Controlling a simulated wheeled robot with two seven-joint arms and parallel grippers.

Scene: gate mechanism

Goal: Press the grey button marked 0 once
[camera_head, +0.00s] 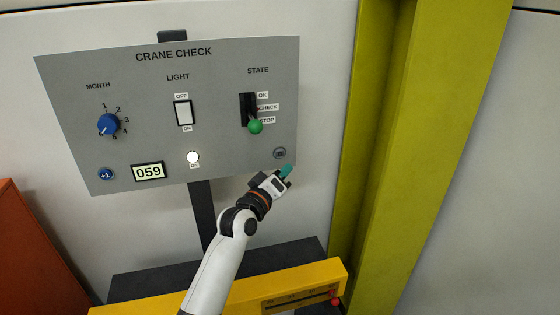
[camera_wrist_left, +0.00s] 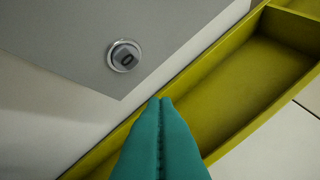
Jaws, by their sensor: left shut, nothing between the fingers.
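The grey button marked 0 (camera_head: 280,153) sits near the lower right corner of the grey CRANE CHECK panel (camera_head: 225,85). My left gripper (camera_head: 287,170) has teal fingers, shut and empty. In the head view its tips are just below and right of the button. In the left wrist view the fingertips (camera_wrist_left: 161,101) appear apart from the button, below the panel's edge. The exact gap in depth is hard to tell. My right gripper is not in view.
A yellow-green post (camera_head: 420,140) stands at right. A yellow box (camera_head: 220,295) lies below.

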